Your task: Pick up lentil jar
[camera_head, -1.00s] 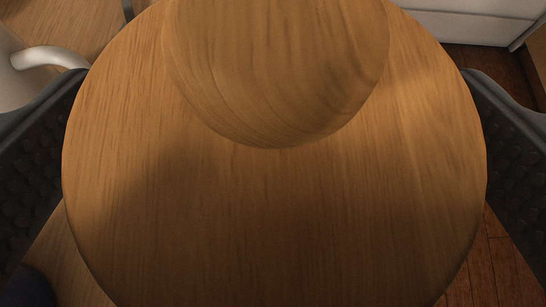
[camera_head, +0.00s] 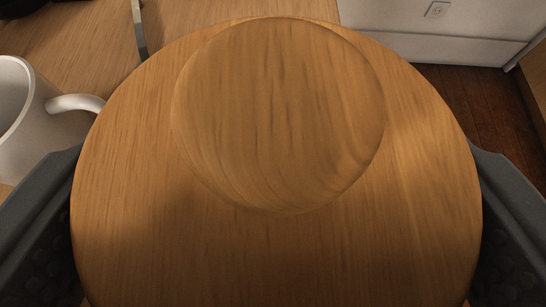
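The lentil jar shows only as its round wooden lid (camera_head: 275,255) with a big round wooden knob (camera_head: 280,115), seen from close above. It fills the middle of the view. The jar's body and contents are hidden under the lid. My gripper (camera_head: 275,150) has its two dark fingers spread wide, one at the left and one at the right of the lid. The lid's edges overlap the inner sides of the fingers. No clear grip on the jar shows, and any contact below the lid is hidden.
A white mug (camera_head: 45,125) stands close at the left, its handle near the lid and just beyond my left finger. A thin grey metal strip (camera_head: 139,30) lies on the wooden counter (camera_head: 90,45) behind. White cabinet fronts (camera_head: 430,45) and dark floor (camera_head: 490,110) are at the right.

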